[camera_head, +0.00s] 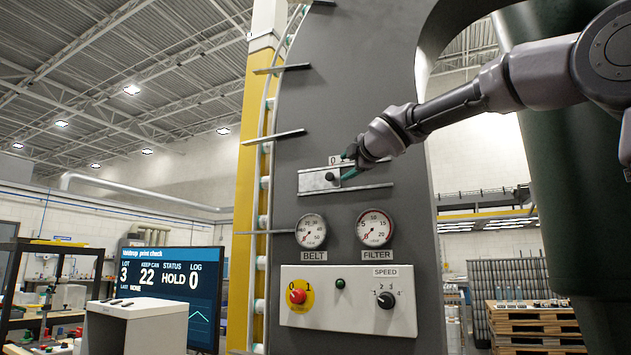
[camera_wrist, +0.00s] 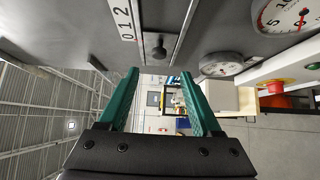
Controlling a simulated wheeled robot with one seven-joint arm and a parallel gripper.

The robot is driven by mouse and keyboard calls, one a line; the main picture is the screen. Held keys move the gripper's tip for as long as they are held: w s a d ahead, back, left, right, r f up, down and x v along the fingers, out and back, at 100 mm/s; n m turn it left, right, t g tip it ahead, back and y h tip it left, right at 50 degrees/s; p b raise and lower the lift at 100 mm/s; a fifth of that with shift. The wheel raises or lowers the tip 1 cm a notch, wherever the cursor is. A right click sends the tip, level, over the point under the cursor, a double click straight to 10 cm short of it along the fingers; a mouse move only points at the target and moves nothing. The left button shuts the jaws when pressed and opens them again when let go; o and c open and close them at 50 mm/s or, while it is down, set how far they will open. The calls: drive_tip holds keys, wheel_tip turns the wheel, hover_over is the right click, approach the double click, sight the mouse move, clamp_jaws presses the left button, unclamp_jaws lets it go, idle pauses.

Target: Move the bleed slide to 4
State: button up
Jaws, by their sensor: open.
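The bleed slide's dark knob (camera_head: 331,176) sits on a pale metal track (camera_head: 312,183) on the grey machine panel. It stands just under the 0 of the white scale plate (camera_head: 334,160); my gripper hides the rest of the scale. My gripper (camera_head: 346,167) is at the knob's right. In the wrist view my gripper (camera_wrist: 158,76) is open, its two teal fingers apart and empty. The knob (camera_wrist: 158,50) appears beyond the fingertips, in line with the gap between them. The scale plate (camera_wrist: 126,20) with a few digits shows beside it.
The BELT gauge (camera_head: 311,231) and FILTER gauge (camera_head: 375,228) are below the slide. Under them a control plate (camera_head: 347,318) has a red knob (camera_head: 297,296), a green lamp (camera_head: 340,283) and a SPEED dial (camera_head: 386,300). A screen (camera_head: 170,275) stands at left.

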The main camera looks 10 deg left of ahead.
sight(331, 176)
drive_tip(key=x, duration=1)
drive_tip(key=shift+w+a, duration=0.3)
clamp_jaws()
idle(1.0)
